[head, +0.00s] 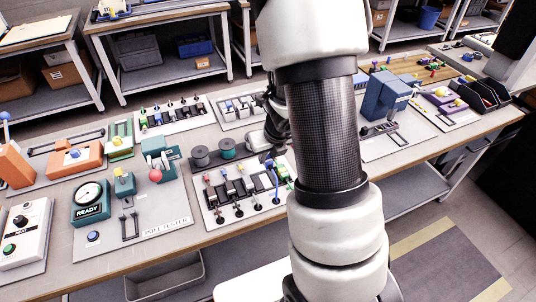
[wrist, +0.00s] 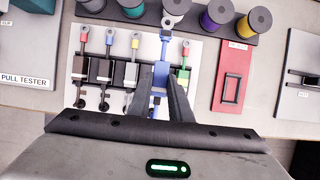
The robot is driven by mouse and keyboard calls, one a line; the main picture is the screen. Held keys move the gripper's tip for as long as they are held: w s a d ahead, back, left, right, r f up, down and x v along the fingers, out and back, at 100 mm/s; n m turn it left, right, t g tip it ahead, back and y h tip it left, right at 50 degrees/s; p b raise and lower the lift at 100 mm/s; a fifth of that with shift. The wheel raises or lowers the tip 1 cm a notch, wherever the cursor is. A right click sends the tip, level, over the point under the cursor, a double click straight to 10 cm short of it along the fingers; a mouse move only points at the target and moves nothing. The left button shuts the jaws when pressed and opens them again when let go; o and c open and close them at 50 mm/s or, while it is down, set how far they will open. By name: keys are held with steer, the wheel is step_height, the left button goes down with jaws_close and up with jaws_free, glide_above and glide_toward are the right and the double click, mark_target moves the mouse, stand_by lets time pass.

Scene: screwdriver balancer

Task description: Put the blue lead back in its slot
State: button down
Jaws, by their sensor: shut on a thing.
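The blue lead (wrist: 165,46) is between the fingers of my gripper (wrist: 164,82) in the wrist view, with its ring end pointing away toward the spools. The fingers are shut on its blue body. The blue lead lines up between the yellow lead (wrist: 134,45) and the green lead (wrist: 184,50). Its slot is hidden under the fingers, so I cannot tell whether it is seated. In the head view the blue lead (head: 275,180) stands over the rack's right part.
Wire spools (wrist: 213,14) stand just behind the rack. A red plate (wrist: 232,75) lies to its right. The pull tester (head: 150,235) is left of the rack in the head view. My arm hides part of the bench.

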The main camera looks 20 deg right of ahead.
steer(key=shift+a+f, duration=0.2)
step_height(320, 180, down, 7)
steer(key=b, duration=0.7)
steer(key=shift+f, duration=0.1)
steer(key=shift+f+b, duration=0.65)
steer(key=shift+b, duration=0.2)
stand_by(0.3)
steer(key=c, duration=1.5)
jaws_free()
steer(key=shift+c, duration=0.2)
steer(key=p+v, duration=1.1)
steer(key=v, duration=0.6)
steer(key=shift+r+p, duration=0.25)
steer(key=shift+p, duration=0.05)
